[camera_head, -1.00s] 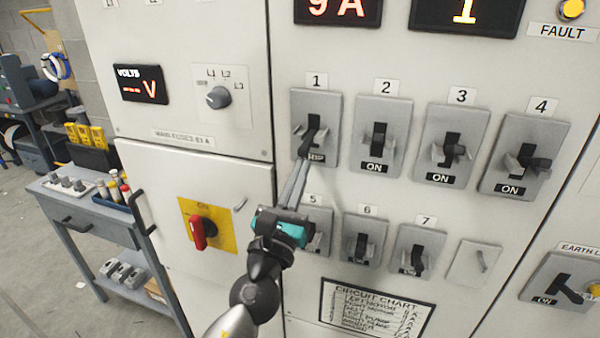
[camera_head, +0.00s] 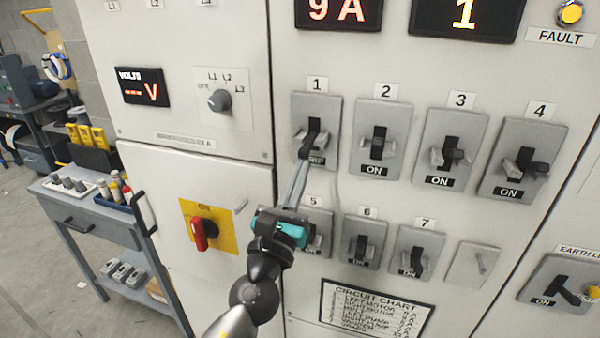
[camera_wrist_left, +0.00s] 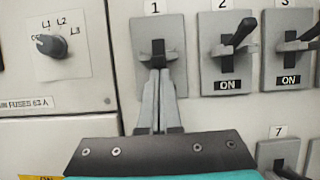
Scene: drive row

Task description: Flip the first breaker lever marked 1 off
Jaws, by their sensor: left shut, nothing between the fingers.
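Breaker 1 (camera_head: 315,112) is a grey plate under the label "1", at the upper left of the breaker rows. Its dark lever (camera_head: 311,139) points down toward my fingertips; the state tag below it is partly covered. My left gripper (camera_head: 302,166) is shut and empty, its fingers reaching up to just below the lever. In the left wrist view the shut fingers (camera_wrist_left: 158,76) overlap the lower part of breaker 1 (camera_wrist_left: 176,35), and the lever (camera_wrist_left: 157,53) is at their tips. I cannot tell whether they touch. My right gripper is not in view.
Breakers 2 (camera_head: 383,110), 3 (camera_head: 463,125) and 4 (camera_head: 541,140) stand to the right, tagged ON. Breaker 5 (camera_head: 319,222) is close beside my gripper. A red rotary handle (camera_head: 200,232) sticks out at lower left. A grey cart (camera_head: 80,222) stands left of the cabinet.

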